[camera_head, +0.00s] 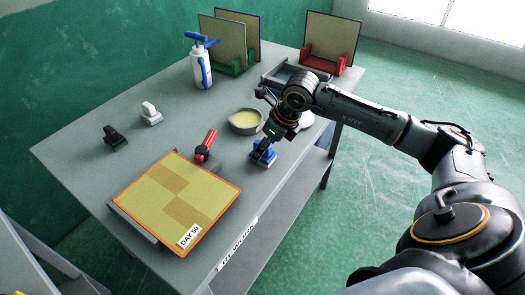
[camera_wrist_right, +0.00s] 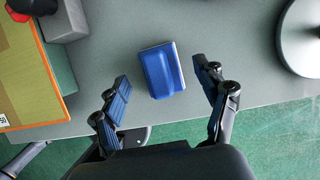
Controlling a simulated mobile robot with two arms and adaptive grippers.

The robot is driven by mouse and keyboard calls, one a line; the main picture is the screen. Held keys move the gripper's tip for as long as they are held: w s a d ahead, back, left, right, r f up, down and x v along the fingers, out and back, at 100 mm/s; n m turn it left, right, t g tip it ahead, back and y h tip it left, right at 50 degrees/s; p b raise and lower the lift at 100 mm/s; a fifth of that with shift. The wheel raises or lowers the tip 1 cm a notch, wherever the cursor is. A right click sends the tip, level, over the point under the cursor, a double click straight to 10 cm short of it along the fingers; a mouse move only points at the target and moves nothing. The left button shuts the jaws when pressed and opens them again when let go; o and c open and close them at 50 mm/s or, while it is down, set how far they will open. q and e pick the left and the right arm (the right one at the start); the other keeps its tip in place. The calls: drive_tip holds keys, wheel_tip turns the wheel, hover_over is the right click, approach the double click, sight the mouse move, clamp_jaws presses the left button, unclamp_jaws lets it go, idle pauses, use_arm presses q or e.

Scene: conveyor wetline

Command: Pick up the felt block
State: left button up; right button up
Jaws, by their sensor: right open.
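A blue block (camera_wrist_right: 161,71) with a pale strip along one edge, which fits the felt block, lies on the grey table in the right wrist view. In the head view the block (camera_head: 263,153) is on the right part of the table, partly covered by my right gripper (camera_head: 271,142). My right gripper (camera_wrist_right: 162,78) is open, with one finger on each side of the block and visible gaps on both sides. How high the fingers are above the table is hard to tell. My left gripper is out of view.
A red-handled tool (camera_head: 207,148) and an orange-edged checkered board (camera_head: 178,205) are left of the block. A bowl of yellowish content (camera_head: 245,122) stands behind it. The table's front edge is close.

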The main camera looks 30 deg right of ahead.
drive_tip(key=shift+x, duration=1.15)
drive_tip(key=c, duration=1.3)
drive_tip(key=shift+r, duration=0.1)
drive_tip(key=shift+w+r, duration=0.1)
drive_tip(key=shift+r, duration=0.35)
wheel_tip(320, 180, up, 3)
drive_tip(key=shift+d+f+b, duration=0.1)
drive_tip(key=shift+f+b, duration=0.1)
drive_tip(key=shift+b, duration=0.4)
drive_tip(key=s+r+b, duration=0.4)
drive_tip(key=s+r, duration=0.5)
drive_tip(key=s, duration=0.5)
drive_tip(key=shift+r, duration=0.2)
drive_tip(key=shift+s, duration=0.1)
